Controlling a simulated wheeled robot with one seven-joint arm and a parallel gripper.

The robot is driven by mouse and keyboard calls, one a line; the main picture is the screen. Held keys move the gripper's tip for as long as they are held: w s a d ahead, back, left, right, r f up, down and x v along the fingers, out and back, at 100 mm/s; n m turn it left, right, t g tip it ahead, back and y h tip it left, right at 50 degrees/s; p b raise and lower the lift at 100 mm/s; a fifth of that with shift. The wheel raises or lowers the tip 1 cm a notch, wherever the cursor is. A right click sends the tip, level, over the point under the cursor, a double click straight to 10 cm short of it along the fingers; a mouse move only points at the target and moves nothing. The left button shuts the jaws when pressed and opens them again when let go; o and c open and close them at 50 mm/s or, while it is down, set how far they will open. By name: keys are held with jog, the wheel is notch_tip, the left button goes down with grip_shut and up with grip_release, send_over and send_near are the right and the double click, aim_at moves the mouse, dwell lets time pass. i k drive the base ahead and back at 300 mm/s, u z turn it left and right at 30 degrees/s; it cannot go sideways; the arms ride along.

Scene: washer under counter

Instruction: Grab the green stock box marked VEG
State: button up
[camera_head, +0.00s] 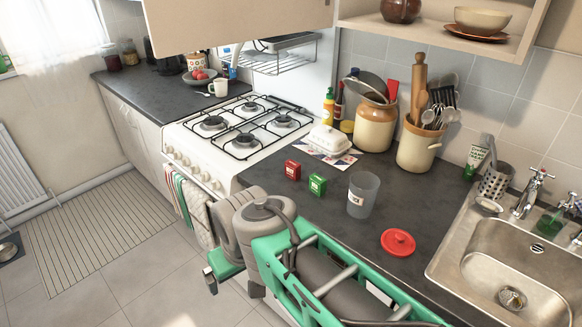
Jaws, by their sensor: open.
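The green stock box (317,185) is a small upright box with a pale label on its front, too small to read here. It stands on the dark worktop, just right of a similar red box (293,171), with a small gap between them. My gripper (233,283) is low at the counter's front, left of and below the green box in the picture. It is open and apart from the box. It is partly hidden by my own arm, and its fingers are hard to make out.
A frosted cup (363,194) stands right of the green box, and a red lid (397,242) lies nearer. Behind are a white butter dish (328,139) and utensil crocks (416,145). The hob (240,128) is left, the sink (508,262) right. Bare worktop lies before the boxes.

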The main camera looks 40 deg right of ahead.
aim_at(318, 184)
jog(key=u, duration=1.25)
jog(key=i, duration=2.05)
jog(key=z, duration=2.8)
jog(key=i, duration=0.5)
